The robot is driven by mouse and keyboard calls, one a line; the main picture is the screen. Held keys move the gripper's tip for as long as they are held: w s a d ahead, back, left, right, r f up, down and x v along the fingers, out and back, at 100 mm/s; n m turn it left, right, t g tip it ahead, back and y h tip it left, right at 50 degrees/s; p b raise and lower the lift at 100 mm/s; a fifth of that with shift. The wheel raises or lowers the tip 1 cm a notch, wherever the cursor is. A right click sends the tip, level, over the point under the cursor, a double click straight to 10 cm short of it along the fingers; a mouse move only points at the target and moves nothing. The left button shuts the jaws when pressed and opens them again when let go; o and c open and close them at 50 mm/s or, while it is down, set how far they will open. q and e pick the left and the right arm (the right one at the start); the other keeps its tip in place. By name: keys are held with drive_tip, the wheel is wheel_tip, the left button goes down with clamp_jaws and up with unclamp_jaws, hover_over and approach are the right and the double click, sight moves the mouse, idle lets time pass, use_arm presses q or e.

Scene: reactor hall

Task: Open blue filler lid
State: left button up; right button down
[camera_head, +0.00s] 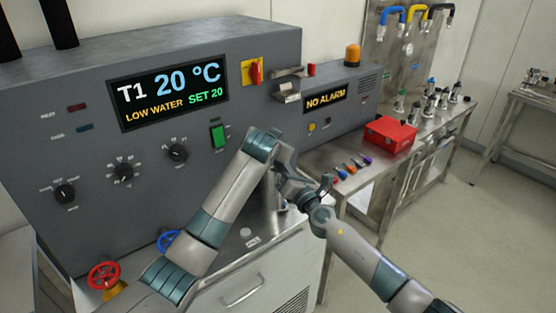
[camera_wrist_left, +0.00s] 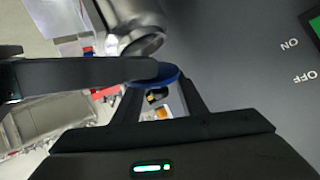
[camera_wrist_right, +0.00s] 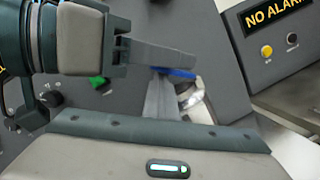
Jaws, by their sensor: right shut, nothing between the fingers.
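The blue filler lid shows as a blue disc edge in the left wrist view (camera_wrist_left: 170,80) and as a blue strip in the right wrist view (camera_wrist_right: 180,74). My arms hide it in the head view. My left gripper (camera_wrist_left: 152,88) looks open, with a gap between its fingers; a finger reaches over the lid in the right wrist view. My right gripper (camera_wrist_right: 158,88) is shut and empty, its tips close to the lid; whether they touch it I cannot tell. A shiny metal part (camera_wrist_right: 192,98) sits just below the lid. In the head view both grippers overlap near the machine's right front.
The grey control cabinet (camera_head: 60,130) stands close behind the arms, with knobs, a green switch (camera_head: 218,135) and a red-yellow switch (camera_head: 252,71). A red valve wheel (camera_head: 104,275) is at lower left. A red box (camera_head: 390,135) stands on the bench. Floor at right is clear.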

drive_tip(key=shift+r, duration=0.6)
drive_tip(key=shift+f, duration=0.15)
use_arm(q)
drive_tip(key=v, duration=0.8)
drive_tip(key=shift+s+r, duration=0.25)
drive_tip(key=shift+s, duration=0.1)
drive_tip(key=shift+d, duration=0.1)
use_arm(e)
drive_tip(key=shift+f, duration=0.15)
